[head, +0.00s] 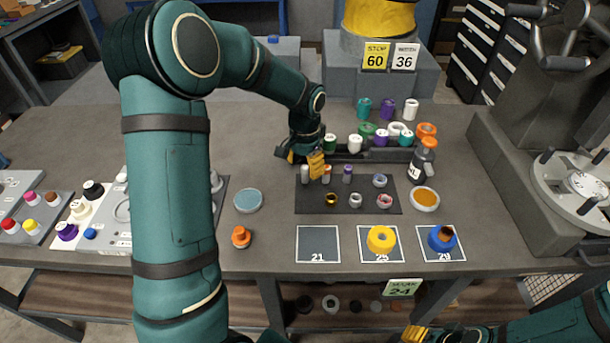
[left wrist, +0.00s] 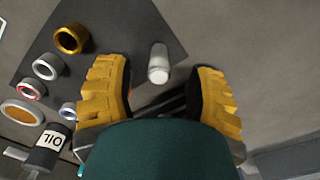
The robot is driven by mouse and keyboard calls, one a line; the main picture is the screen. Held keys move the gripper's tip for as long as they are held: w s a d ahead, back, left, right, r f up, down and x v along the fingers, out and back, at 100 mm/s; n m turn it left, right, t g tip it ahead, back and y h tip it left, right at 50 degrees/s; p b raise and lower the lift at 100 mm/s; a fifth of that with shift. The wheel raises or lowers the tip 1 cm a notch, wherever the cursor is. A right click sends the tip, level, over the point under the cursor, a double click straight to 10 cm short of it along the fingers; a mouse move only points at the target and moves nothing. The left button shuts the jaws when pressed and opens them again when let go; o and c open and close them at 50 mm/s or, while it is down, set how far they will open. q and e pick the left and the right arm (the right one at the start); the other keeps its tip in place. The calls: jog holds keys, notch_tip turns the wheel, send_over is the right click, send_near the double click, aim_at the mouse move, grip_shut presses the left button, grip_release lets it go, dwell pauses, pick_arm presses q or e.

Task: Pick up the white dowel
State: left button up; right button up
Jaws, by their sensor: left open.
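The white dowel (head: 305,174) stands on the dark mat (head: 310,205), near its back left corner. In the left wrist view the dowel (left wrist: 158,63) shows between the two yellow fingers, slightly beyond them and apart from both. My left gripper (head: 316,164) is open and empty, pointing down just above and beside the dowel; the gripper also shows in the left wrist view (left wrist: 160,92). My right gripper (head: 415,333) is at the bottom edge of the head view, mostly cut off, so its opening cannot be told.
An orange dowel (head: 326,175) and a purple dowel (head: 347,174) stand close to the right. Several rings lie on the mat. A black oil bottle (head: 422,163) stands beyond its right end. Colored parts line the rack behind.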

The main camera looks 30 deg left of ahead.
aim_at(305, 167)
pick_arm(q)
notch_tip(305, 167, down, 3)
jog(key=shift+f, duration=0.1)
grip_shut()
